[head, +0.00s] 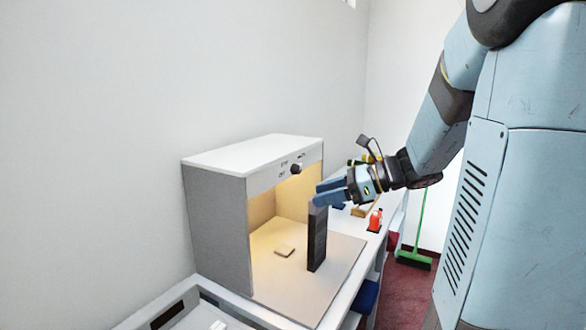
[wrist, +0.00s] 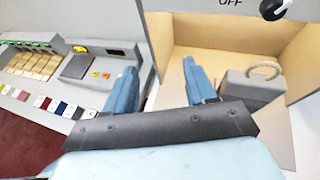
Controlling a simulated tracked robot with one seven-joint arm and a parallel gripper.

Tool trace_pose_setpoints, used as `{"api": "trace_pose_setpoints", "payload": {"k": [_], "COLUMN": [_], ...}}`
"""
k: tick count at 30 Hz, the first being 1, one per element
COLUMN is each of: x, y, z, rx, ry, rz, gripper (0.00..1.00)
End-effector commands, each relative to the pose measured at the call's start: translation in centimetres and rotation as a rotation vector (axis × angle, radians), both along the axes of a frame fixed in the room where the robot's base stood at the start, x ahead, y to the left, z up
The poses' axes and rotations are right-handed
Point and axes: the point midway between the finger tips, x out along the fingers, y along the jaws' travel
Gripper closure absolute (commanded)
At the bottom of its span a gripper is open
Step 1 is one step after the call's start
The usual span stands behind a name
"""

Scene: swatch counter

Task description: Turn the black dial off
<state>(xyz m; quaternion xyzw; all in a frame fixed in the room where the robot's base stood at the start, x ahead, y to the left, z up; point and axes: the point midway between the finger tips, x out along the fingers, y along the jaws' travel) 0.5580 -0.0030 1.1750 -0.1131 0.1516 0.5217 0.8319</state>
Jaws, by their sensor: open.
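The black dial (head: 296,169) sits on the front upper panel of a white-topped grey booth (head: 216,222), with small marks beside it. In the wrist view the dial (wrist: 272,9) is at the top right edge, partly cut off, with a white pointer mark and the word OFF to its left. The booth's inside glows warm yellow. My gripper (head: 318,193) is in front of the booth, right of and below the dial, not touching it. In the wrist view my gripper (wrist: 158,74) has its two blue fingers wide apart with nothing between them.
A tall dark block (head: 317,240) stands at the booth's front, just below my fingertips. A small pale piece (head: 284,250) lies inside. A grey block with a rope loop (wrist: 248,88) shows at right in the wrist view.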

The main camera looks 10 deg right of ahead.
Motion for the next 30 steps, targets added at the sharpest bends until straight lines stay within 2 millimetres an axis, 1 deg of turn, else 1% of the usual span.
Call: {"api": "trace_pose_setpoints", "payload": {"k": [1, 3, 6, 9, 13, 16, 20, 30], "x": [1.6, 3.5, 5.6, 7.0, 7.9, 8.3, 9.2, 13.3], "y": [-1.6, -3.6, -6.4, -8.7, -10.4, -10.5, -9.6, -5.4], "z": [0.0, 0.2, 0.4, 0.6, 0.6, 0.6, 0.6, 0.6], "rx": [0.098, 0.23, 0.389, 0.504, 0.585, 0.606, 0.607, 0.604], "ry": [0.047, 0.1, 0.151, 0.181, 0.199, 0.204, 0.204, 0.203], "rz": [-0.077, -0.172, -0.28, -0.355, -0.404, -0.416, -0.414, -0.411], "gripper": [0.44, 0.44, 0.44, 0.44, 0.44, 0.44, 0.44, 0.44]}}
